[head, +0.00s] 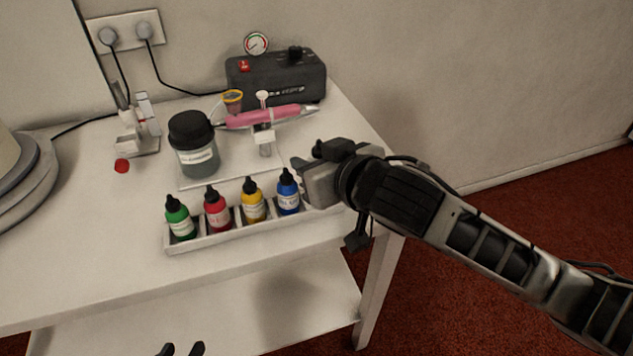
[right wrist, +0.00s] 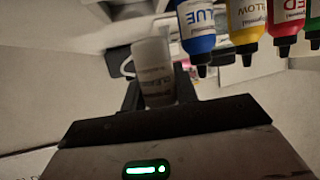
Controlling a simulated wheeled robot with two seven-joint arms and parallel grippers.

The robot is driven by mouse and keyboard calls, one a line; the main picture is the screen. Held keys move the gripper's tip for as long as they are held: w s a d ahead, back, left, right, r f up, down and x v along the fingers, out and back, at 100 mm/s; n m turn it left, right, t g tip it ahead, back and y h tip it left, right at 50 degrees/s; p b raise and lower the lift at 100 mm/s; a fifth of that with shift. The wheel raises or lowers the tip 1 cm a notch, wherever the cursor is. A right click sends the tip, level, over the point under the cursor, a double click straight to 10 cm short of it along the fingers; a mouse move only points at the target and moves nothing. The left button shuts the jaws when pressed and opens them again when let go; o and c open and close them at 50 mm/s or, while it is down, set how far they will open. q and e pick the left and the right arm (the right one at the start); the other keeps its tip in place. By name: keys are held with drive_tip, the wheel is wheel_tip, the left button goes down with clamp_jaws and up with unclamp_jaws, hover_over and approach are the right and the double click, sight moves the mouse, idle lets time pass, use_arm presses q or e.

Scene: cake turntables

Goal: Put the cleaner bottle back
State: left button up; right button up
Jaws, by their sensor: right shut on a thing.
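The cleaner bottle (right wrist: 152,70) is whitish with a printed label. It shows in the right wrist view between the dark fingers of my right gripper, which is shut on it. In the head view my right gripper (head: 304,177) is at the right end of the paint rack, beside the blue bottle, and I cannot make out the cleaner bottle there. Whether the bottle touches the table is hidden. My left gripper (head: 182,349) shows only two dark, parted fingertips at the bottom edge, with nothing seen between them.
A white rack (head: 240,233) holds green, red, yellow and blue (head: 287,193) paint bottles. Behind stand a dark jar (head: 196,148), a pink airbrush (head: 268,117) on a holder and a black compressor (head: 275,78). A turntable (head: 35,185) is at left. The table front is clear.

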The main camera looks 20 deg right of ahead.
drive_tip(key=shift+w+d+f, duration=0.15)
drive_tip(key=shift+f, duration=0.15)
drive_tip(key=f, duration=0.2)
drive_tip(key=f+b, duration=0.1)
drive_tip(key=shift+w+d+f, duration=0.2)
drive_tip(key=shift+w, duration=0.05)
drive_tip(key=shift+f, duration=0.25)
drive_tip(key=o, duration=0.4)
use_arm(q)
drive_tip(key=shift+f, duration=0.2)
use_arm(e)
drive_tip(key=shift+o, duration=0.2)
